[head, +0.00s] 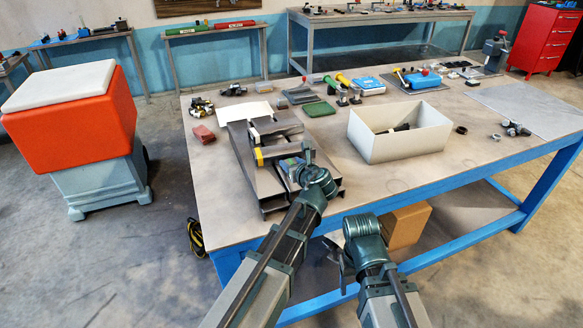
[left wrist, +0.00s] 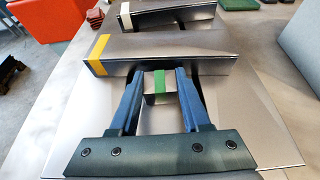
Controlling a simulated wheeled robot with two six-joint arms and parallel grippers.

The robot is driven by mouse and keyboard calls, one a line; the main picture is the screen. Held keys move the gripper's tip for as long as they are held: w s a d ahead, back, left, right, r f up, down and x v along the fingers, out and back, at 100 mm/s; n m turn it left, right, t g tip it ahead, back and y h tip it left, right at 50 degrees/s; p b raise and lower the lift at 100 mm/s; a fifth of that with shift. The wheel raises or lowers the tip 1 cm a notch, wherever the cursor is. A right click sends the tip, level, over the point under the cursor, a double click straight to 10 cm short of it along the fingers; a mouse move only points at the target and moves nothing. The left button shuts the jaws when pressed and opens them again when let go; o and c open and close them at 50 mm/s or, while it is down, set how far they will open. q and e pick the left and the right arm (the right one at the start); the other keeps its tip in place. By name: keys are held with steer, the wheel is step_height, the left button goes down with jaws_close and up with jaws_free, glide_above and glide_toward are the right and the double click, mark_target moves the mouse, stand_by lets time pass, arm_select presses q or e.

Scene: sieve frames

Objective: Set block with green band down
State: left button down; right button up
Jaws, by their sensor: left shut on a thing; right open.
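The block with the green band (left wrist: 159,87) is a small grey metal piece between the two blue fingers of my left gripper (left wrist: 159,76). My left gripper is shut on it; in the head view this gripper (head: 290,166) is over the grey metal frame (head: 241,160). Just beyond it lies a long grey block with a yellow band (left wrist: 160,55), and farther back one with a white band (left wrist: 175,15). I cannot tell whether the green-banded block touches the surface below. My right gripper (head: 341,262) is open and empty in front of the table's front edge.
A white open box (head: 400,153) stands right of the frame on the table (head: 360,192). The table's front strip beside the box is clear.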

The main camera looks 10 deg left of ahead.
arm_select(q)
steer(key=shift+f, duration=0.15)
steer(key=shift+c, duration=1.8)
jaws_free()
